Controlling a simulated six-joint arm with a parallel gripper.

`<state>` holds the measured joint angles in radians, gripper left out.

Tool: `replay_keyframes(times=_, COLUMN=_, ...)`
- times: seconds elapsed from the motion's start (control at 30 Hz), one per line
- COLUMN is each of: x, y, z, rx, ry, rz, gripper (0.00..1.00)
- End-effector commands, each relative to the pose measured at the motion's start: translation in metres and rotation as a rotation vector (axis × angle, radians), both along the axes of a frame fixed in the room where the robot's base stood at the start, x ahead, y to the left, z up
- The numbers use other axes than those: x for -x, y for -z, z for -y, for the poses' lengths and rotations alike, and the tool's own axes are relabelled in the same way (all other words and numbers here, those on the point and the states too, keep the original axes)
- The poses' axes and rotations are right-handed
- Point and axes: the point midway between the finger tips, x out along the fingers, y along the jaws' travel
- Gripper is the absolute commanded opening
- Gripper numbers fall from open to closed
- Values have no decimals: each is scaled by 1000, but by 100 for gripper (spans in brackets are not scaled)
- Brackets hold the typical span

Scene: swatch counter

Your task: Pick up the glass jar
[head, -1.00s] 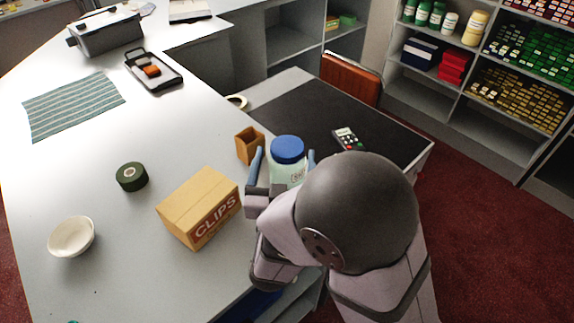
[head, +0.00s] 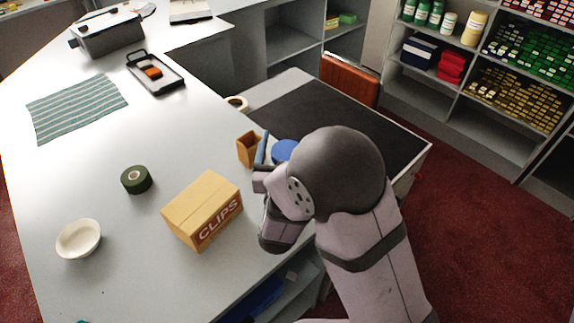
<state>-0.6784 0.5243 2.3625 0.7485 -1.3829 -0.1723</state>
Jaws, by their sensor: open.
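The glass jar shows only as its blue lid (head: 284,151), near the right edge of the grey counter. My own arm hides its body and base. My gripper (head: 273,151) is at the jar and open. One blue-grey finger stands just left of the lid. The other finger is hidden behind my arm, and I cannot tell whether either finger touches the glass.
A small brown open container (head: 248,152) stands close left of my finger. A cardboard CLIPS box (head: 202,207) sits in front of it. A green tape roll (head: 136,180), white bowl (head: 78,239), striped cloth (head: 77,107) and black tray (head: 155,73) lie farther left.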

Motion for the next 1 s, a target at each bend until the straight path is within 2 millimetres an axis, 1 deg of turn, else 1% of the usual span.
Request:
replay_keyframes(times=0.1, x=-3, y=1, z=0, rx=0, ry=0, rz=-1, gripper=81)
replay_keyframes(times=0.27, x=-3, y=1, z=0, rx=0, ry=0, rz=-1, gripper=81)
replay_keyframes(times=0.3, x=-3, y=1, z=0, rx=0, ry=0, rz=-1, gripper=76)
replay_keyframes(times=0.37, x=-3, y=1, z=0, rx=0, ry=0, rz=-1, gripper=62)
replay_keyframes(times=0.4, x=-3, y=1, z=0, rx=0, ry=0, rz=-1, gripper=53)
replay_keyframes(times=0.47, x=-3, y=1, z=0, rx=0, ry=0, rz=-1, gripper=38)
replay_keyframes(times=0.5, x=-3, y=1, z=0, rx=0, ry=0, rz=-1, gripper=29)
replay_keyframes(times=0.57, x=-3, y=1, z=0, rx=0, ry=0, rz=-1, gripper=14)
replay_keyframes(times=0.6, x=-3, y=-1, z=0, rx=-1, ry=0, rz=3, gripper=9)
replay_keyframes(times=0.87, x=-3, y=-1, z=0, rx=-1, ry=0, rz=2, gripper=9)
replay_keyframes(times=1.0, x=-3, y=-5, z=0, rx=-3, ry=0, rz=3, gripper=9)
